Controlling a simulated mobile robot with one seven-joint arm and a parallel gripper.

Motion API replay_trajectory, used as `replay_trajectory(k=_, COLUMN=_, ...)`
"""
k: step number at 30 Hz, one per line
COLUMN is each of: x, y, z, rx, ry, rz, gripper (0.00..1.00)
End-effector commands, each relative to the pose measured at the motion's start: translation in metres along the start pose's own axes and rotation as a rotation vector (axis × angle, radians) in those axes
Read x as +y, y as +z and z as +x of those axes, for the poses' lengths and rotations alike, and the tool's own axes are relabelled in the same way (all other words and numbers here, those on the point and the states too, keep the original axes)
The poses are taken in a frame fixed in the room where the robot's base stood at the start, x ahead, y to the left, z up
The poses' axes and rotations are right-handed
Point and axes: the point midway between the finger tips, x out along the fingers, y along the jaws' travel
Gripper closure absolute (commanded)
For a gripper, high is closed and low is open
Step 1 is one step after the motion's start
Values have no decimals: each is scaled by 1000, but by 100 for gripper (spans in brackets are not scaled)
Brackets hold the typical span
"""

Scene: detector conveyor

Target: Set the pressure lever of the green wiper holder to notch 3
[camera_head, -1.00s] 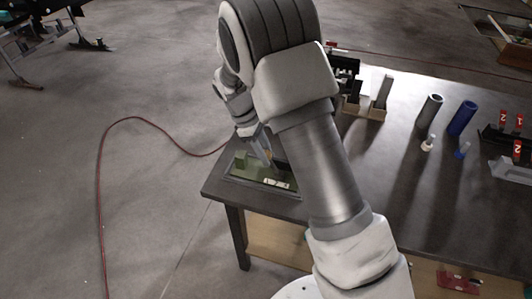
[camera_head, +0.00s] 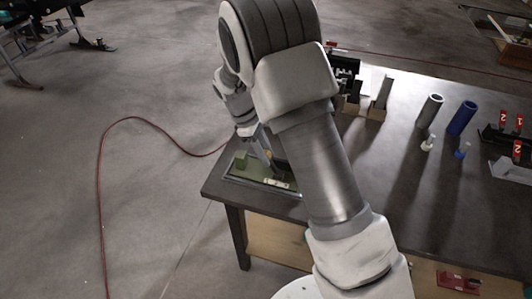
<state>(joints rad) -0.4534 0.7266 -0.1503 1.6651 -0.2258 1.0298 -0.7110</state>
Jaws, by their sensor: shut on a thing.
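The green wiper holder (camera_head: 240,164) lies in a grey-edged base at the near left corner of the dark table. A pale strip shows along its front right part. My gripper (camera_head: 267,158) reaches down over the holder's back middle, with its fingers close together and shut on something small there. This fits the pressure lever, but the fingers and my arm cover it. The notches and the lever's setting are too small and too hidden to read.
The table (camera_head: 400,160) also bears a grey tube (camera_head: 430,110), a blue tube (camera_head: 463,118), small white and blue pegs, and red number tags (camera_head: 517,148) at the right. Dark blocks stand behind my arm. A red cable (camera_head: 99,200) lies on the floor at left.

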Motion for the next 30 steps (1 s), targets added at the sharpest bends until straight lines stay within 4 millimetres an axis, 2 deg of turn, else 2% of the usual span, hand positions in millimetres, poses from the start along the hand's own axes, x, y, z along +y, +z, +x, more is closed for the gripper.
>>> replay_trajectory(k=11, x=1, y=10, z=0, rx=93, ry=-1, rz=5, gripper=100)
replay_trajectory(k=30, x=1, y=44, z=10, rx=490, ry=1, rz=9, gripper=100)
